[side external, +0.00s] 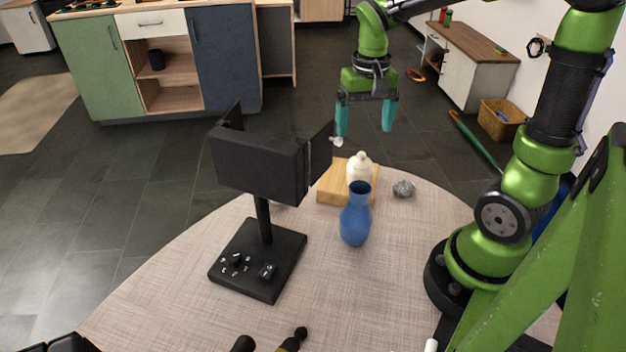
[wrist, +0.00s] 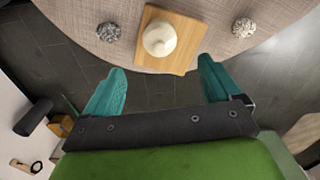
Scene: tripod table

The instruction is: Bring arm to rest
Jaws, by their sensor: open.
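My gripper (side external: 366,119) hangs above and beyond the far edge of the table in the side view. Its two teal fingers are spread apart with nothing between them. In the wrist view the open gripper (wrist: 162,90) points toward a wooden board (wrist: 183,58) at the table's edge. A cream lidded jar (side external: 360,170) stands on that board; it also shows in the wrist view (wrist: 159,39). The fingers are apart from the jar and the board.
A blue vase (side external: 355,218) stands in front of the board. A black lamp-like stand (side external: 259,160) rises to its left. A crumpled grey ball (side external: 403,189) lies to the board's right, and another (wrist: 109,32) shows in the wrist view. The front table (side external: 340,300) has bare room.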

